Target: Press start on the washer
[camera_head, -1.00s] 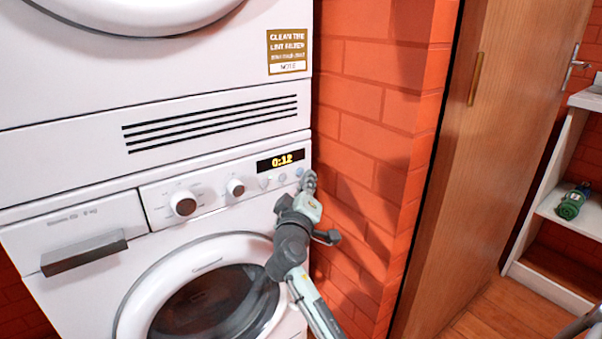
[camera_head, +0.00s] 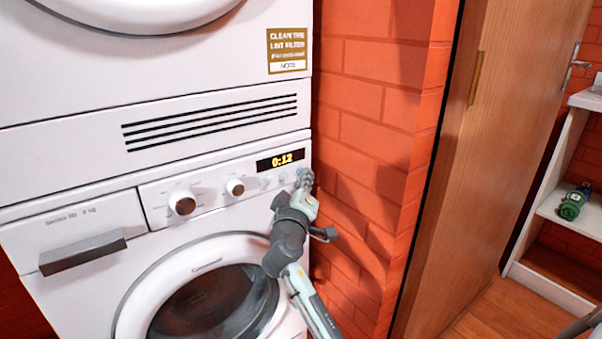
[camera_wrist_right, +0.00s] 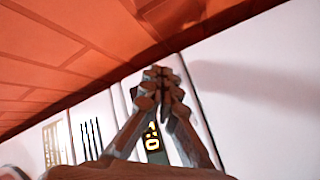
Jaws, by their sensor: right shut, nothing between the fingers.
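The white washer (camera_head: 85,215) stands at the left in the head view, with its round door below and a control panel above it. The panel has two knobs, a lit display (camera_head: 281,160) reading 0:12, and small round buttons (camera_head: 266,181) below the display. My right gripper (camera_head: 305,176) is shut and empty, its fingertips at the panel's right end, over the rightmost button area. The fingertips hide that spot, and I cannot tell whether they touch it. In the right wrist view the closed fingers (camera_wrist_right: 160,78) point at the white panel, with the display (camera_wrist_right: 152,138) partly behind them.
A white dryer (camera_head: 150,80) with a vent grille is stacked above the washer. A red brick wall (camera_head: 365,130) stands close to the right of my right arm. Farther right are a wooden door (camera_head: 500,150) and a white shelf with a green object (camera_head: 573,203).

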